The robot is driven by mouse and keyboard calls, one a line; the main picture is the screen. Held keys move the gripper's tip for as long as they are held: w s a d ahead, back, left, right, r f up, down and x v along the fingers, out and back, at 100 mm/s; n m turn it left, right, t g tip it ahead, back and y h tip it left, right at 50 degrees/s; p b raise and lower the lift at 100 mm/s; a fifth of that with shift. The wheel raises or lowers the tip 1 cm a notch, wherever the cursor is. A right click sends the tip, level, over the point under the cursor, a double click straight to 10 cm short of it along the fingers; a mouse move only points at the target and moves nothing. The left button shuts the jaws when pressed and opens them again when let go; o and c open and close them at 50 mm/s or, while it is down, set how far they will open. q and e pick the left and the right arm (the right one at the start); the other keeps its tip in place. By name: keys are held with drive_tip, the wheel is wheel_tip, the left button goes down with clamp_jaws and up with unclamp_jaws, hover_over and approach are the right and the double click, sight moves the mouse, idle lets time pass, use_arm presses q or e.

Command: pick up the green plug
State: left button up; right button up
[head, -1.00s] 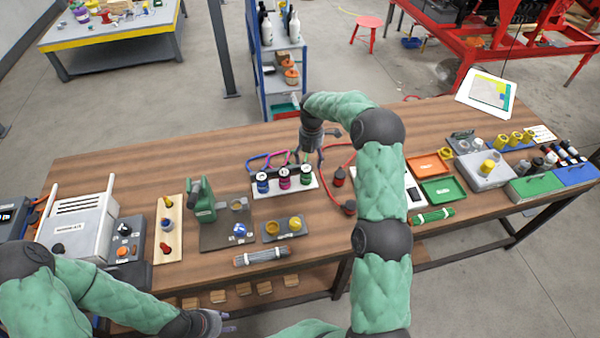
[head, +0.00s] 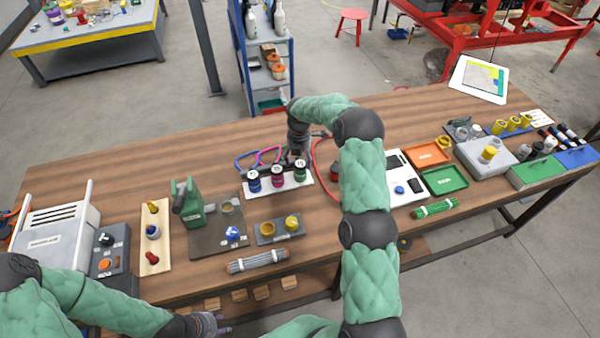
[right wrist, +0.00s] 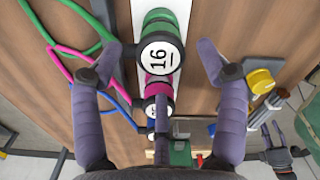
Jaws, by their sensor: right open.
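The green plug (head: 300,171) stands upright at the right end of a white rack (head: 280,187), beside a magenta plug (head: 277,178) and a blue plug (head: 254,181). In the right wrist view the green plug (right wrist: 160,42) shows its white top marked 16, between the spread fingers. My right gripper (right wrist: 158,60) is open and empty. In the head view the right gripper (head: 300,150) hangs just above and behind the green plug; its fingertips are partly hidden.
The table behind the rack is mostly clear.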

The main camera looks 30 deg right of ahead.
sight(300, 163)
drive_tip(key=f, duration=0.5)
drive_tip(key=shift+d+b, duration=0.3)
drive_tip(key=c, duration=1.4)
